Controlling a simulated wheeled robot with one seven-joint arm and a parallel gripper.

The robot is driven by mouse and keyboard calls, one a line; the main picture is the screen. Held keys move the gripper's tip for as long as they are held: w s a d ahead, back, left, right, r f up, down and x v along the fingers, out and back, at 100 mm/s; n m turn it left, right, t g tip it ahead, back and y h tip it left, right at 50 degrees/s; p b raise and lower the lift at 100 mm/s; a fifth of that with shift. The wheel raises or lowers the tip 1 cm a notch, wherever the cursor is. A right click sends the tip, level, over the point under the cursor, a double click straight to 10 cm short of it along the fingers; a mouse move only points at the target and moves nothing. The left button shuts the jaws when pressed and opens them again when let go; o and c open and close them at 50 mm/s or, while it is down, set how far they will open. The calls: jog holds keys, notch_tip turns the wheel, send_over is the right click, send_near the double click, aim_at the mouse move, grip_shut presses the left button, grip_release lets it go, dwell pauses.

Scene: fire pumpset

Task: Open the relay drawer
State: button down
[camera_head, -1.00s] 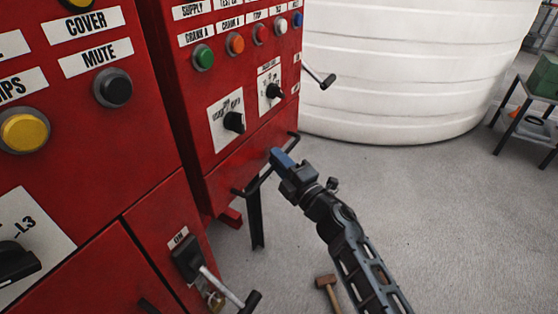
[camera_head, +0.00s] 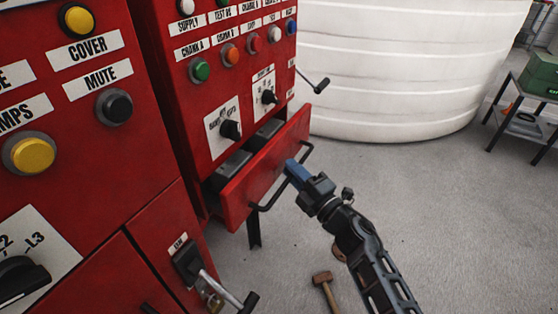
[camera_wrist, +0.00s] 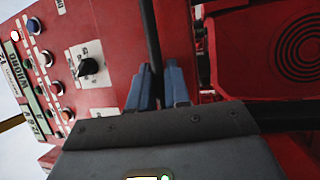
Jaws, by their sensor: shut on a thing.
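The red relay drawer (camera_head: 262,172) is part-way out of the lower part of the red cabinet in the head view. Grey relay boxes (camera_head: 234,165) show inside it behind the front panel. A dark bar handle (camera_head: 268,202) runs along the drawer front. My gripper (camera_head: 292,172) is at the handle, towards its right part, with its blue fingers shut on the bar. In the wrist view the dark handle bar (camera_wrist: 150,40) passes between the two blue fingers (camera_wrist: 158,88). The exact contact is partly hidden.
A red panel with a yellow button (camera_head: 29,153) and a padlocked lever (camera_head: 215,280) stands at the near left. A crank (camera_head: 313,80) sticks out beyond the drawer. A hammer (camera_head: 325,290) lies on the floor.

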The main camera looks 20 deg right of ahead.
jog(key=s+d+p, duration=0.3)
jog(key=s+d, duration=0.8)
jog(key=s, duration=0.4)
jog(key=shift+s+p, duration=0.2)
jog(key=shift+p, duration=0.2)
jog(key=shift+f, duration=0.1)
jog(key=c, duration=1.4)
grip_release()
jog(key=shift+c, duration=0.2)
jog(key=b+v, duration=0.1)
jog(key=v, duration=0.6)
jog(key=shift+s+b, duration=0.35)
jog(key=shift+d+f, duration=0.1)
jog(key=shift+d, duration=0.05)
